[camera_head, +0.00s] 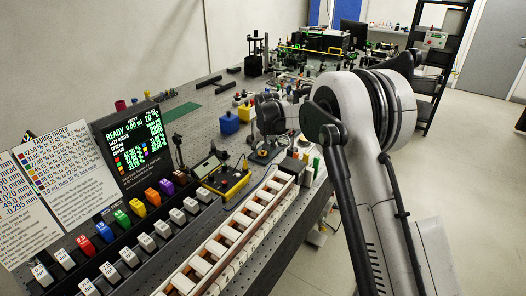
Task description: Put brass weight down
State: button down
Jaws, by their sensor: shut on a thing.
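My gripper (268,136) is the dark shape at the end of my white arm, pointing down over the middle of the bench. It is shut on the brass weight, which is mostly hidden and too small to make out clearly. A small orange-brown patch (263,153) shows just under the fingers, above a dark base on the bench. I cannot tell whether the weight touches anything below it.
A yellow-and-black device (226,181) stands left of my gripper, and a blue block (230,123) behind it. A long white rack (236,232) runs along the front edge. Coloured blocks and a lit screen (133,146) are at left. Perforated bench (190,128) shows bare behind.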

jog(key=shift+f, duration=0.2)
jog(key=c, duration=1.2)
grip_release()
jog(key=shift+c, duration=0.2)
jog(key=shift+r, duration=0.1)
